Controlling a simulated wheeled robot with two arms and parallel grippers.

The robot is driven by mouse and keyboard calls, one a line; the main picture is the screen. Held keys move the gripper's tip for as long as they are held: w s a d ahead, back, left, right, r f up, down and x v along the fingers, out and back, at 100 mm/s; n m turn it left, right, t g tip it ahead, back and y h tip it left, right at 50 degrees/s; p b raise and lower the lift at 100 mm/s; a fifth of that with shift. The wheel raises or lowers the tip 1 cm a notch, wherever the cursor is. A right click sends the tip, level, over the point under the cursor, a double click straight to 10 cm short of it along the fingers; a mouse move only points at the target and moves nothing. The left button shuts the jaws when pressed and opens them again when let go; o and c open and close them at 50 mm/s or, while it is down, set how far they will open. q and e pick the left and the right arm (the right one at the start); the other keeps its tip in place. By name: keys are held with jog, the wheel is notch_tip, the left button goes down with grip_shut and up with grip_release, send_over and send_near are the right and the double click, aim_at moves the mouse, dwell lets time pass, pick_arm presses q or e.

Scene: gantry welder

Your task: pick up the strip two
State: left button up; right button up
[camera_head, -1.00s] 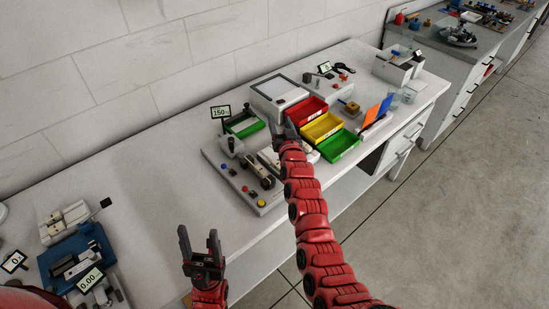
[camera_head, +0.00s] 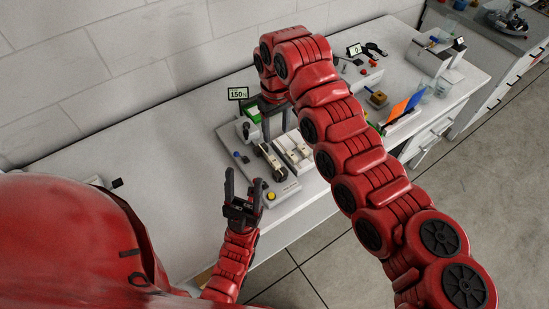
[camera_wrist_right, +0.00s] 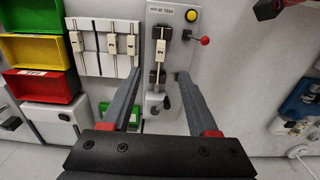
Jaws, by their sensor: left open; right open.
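In the right wrist view, a pale strip tag marked "2" (camera_wrist_right: 157,80) sits on the dark clamp track of the grey tester (camera_wrist_right: 178,50). My open right gripper (camera_wrist_right: 163,77) reaches over it, with one finger on each side in the picture; I cannot tell whether they touch it. In the head view, my right gripper (camera_head: 275,122) points down over the tester (camera_head: 279,190), partly hidden by its own arm. My left gripper (camera_head: 243,190) is open and empty at the tester's front left.
A white rack (camera_wrist_right: 90,58) with several tagged strips lies beside the tester. Red (camera_wrist_right: 45,87), yellow (camera_wrist_right: 33,50) and green (camera_wrist_right: 30,17) bins stand beyond it. A display reading 150 (camera_head: 238,93) stands behind the tester.

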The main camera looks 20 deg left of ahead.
jog(key=p, duration=0.2)
send_over(275, 161)
jog(key=f, duration=1)
jog(key=shift+s+d+f, duration=0.1)
jog(key=shift+d+f, duration=0.1)
jog(key=shift+f+p, duration=0.2)
jog(key=shift+p, duration=0.2)
jog(key=f+p, duration=0.2)
jog(key=f, duration=0.1)
jog(key=shift+a+f, duration=0.2)
jog(key=shift+f, duration=0.75)
grip_shut()
